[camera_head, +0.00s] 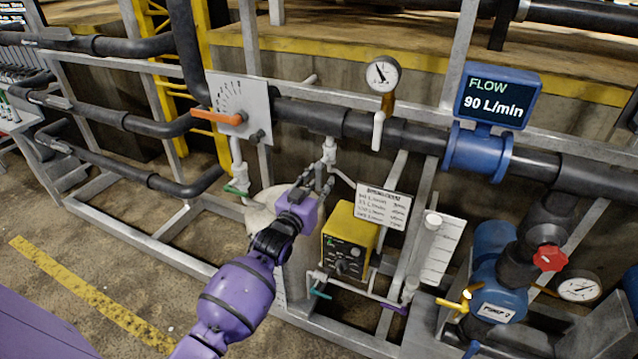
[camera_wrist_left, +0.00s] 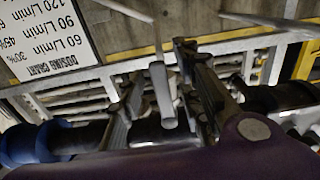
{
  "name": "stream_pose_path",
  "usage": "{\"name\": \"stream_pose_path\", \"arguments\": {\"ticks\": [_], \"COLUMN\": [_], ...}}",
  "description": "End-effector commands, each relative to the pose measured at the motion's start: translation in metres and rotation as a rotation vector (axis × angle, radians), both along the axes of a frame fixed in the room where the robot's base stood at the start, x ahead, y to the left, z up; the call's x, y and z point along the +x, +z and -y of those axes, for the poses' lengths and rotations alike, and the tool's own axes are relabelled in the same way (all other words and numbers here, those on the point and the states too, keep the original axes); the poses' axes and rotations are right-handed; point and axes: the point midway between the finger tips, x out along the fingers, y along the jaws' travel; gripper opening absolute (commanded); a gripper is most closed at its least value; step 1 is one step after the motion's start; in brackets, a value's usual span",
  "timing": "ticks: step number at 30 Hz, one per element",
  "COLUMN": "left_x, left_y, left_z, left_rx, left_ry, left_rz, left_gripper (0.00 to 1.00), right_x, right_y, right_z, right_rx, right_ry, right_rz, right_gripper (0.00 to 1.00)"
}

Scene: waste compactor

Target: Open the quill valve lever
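A small white fitting (camera_head: 330,148) hangs under the black horizontal pipe, at the tips of my left gripper. It appears to be the quill valve, but its lever is hard to make out in the head view. In the left wrist view, a pale bar-like lever (camera_wrist_left: 163,97) lies in the gap between the fingers. My left gripper (camera_head: 322,176) is open and reaches up from below, and it also shows in the left wrist view (camera_wrist_left: 160,95). Gaps show beside the pale lever; contact cannot be told. My right gripper is not in view.
An orange lever (camera_head: 218,117) is on a dial plate to the left. A gauge (camera_head: 382,75) with a white handle and a blue flow meter (camera_head: 497,97) reading 90 L/min are to the right. A yellow dosing pump (camera_head: 348,243) and a dosing chart (camera_head: 383,206) are near the gripper.

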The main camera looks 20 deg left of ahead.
Motion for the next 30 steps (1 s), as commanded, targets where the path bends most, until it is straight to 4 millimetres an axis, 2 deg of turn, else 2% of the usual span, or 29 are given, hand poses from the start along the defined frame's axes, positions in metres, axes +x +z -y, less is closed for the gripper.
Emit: {"name": "stream_pose_path", "arguments": {"ticks": [4, 8, 15, 21, 25, 30], "left_x": [-0.003, -0.018, -0.070, -0.105, -0.116, -0.120], "left_y": [0.000, -0.001, -0.001, 0.000, 0.000, 0.000], "left_z": [0.000, -0.001, -0.003, -0.004, -0.004, -0.004], "left_rx": [0.001, 0.001, 0.001, 0.000, 0.000, 0.000], "left_ry": [0.000, 0.000, 0.001, 0.000, 0.000, 0.000], "left_rz": [0.000, 0.000, -0.002, -0.001, -0.001, 0.000], "left_gripper": [0.32, 0.32, 0.32, 0.32, 0.32, 0.32], "right_x": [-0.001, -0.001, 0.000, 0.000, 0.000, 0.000], "right_y": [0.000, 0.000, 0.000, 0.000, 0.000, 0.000], "right_z": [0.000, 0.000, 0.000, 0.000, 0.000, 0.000], "right_rx": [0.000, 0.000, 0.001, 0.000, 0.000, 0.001], "right_ry": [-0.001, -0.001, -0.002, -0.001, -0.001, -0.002], "right_rz": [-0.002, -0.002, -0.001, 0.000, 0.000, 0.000], "right_gripper": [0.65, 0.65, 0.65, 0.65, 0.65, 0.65]}}
